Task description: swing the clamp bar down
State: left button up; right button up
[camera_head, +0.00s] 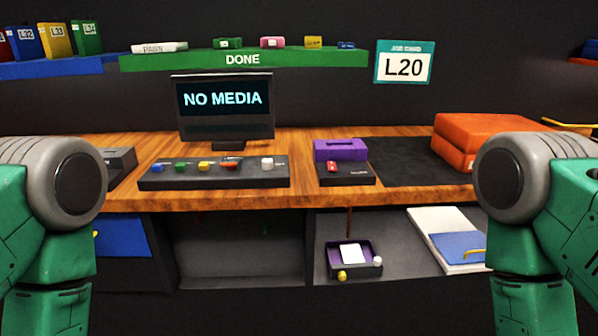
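I cannot tell for certain which part is the clamp bar. A purple block with a dark slot-like mark (341,149) stands upright at the back of a small black box (346,176) with a red switch (332,167), right of centre on the wooden bench. A thin yellow bar (568,126) shows at the far right behind the orange case (478,136), partly cut off by the picture edge. My two green and grey arms show at the left and right edges, in front of the bench. Both grippers are out of view.
A monitor (222,107) reading "NO MEDIA" stands behind a black panel (214,184) with several coloured controls. A dark mat (398,165) lies bare beside the orange case. Below, open shelves hold a purple-lined tray (336,271) and a white-and-blue item (443,235). A green "DONE" shelf (243,60) hangs above.

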aim_at(349, 209)
jog(key=l, duration=0.6)
jog(key=i+l, duration=0.15)
jog(key=l, duration=0.4)
jog(key=l+z, duration=0.1)
jog(key=l, duration=0.5)
jog(key=i+l, duration=0.15)
jog(key=l, duration=0.4)
jog(key=i+l, duration=0.1)
jog(key=l, duration=0.5)
